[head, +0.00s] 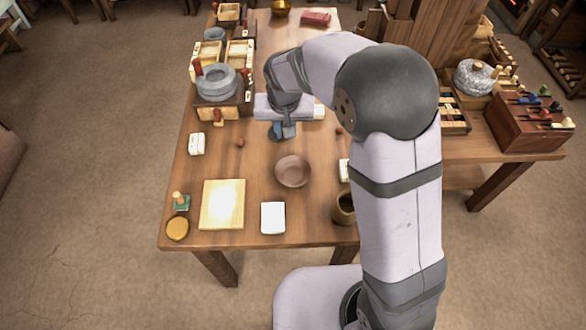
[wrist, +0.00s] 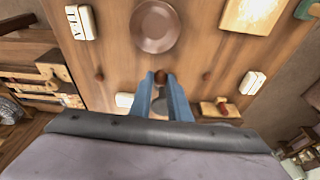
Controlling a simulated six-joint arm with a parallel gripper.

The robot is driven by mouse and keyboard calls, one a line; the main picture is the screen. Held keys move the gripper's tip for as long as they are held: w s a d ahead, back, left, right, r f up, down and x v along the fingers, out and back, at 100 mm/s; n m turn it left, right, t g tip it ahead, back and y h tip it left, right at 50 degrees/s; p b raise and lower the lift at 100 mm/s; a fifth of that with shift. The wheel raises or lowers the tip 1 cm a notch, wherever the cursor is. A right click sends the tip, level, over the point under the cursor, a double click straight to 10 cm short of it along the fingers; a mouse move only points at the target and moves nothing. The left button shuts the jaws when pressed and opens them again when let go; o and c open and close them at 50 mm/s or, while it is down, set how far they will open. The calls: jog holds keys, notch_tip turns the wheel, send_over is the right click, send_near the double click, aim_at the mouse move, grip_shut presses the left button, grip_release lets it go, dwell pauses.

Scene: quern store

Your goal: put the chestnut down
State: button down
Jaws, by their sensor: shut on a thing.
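My gripper (head: 283,133) hangs over the middle of the wooden table, beyond the brown bowl (head: 293,171). In the wrist view its two blue fingers (wrist: 161,80) are closed on a small brown thing (wrist: 161,77), which looks like the chestnut and is mostly hidden by the fingertips. In the head view the held thing cannot be made out. The bowl also shows in the wrist view (wrist: 156,25), apart from the fingertips. Two more small brown nuts lie on the table, one to the left (head: 240,142) and one to the right (head: 338,131) of my gripper.
A quern (head: 217,82) on a wooden box stands at the left. A white box (head: 197,143), a pale board (head: 222,204), a white block (head: 273,217) and a dark pot (head: 343,208) stand around the bowl. Bare wood (head: 255,165) shows left of the bowl.

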jog(key=shift+f+p, duration=0.65)
jog(key=shift+f, duration=4.35)
jog(key=shift+f, duration=0.3)
jog(key=c, duration=1.6)
grip_release()
jog(key=shift+r, duration=0.1)
jog(key=shift+c, duration=0.2)
jog(key=shift+s+r, duration=0.1)
jog(key=shift+r, duration=0.6)
jog(key=b+v, duration=0.1)
jog(key=v, duration=1)
jog(key=shift+b, duration=0.4)
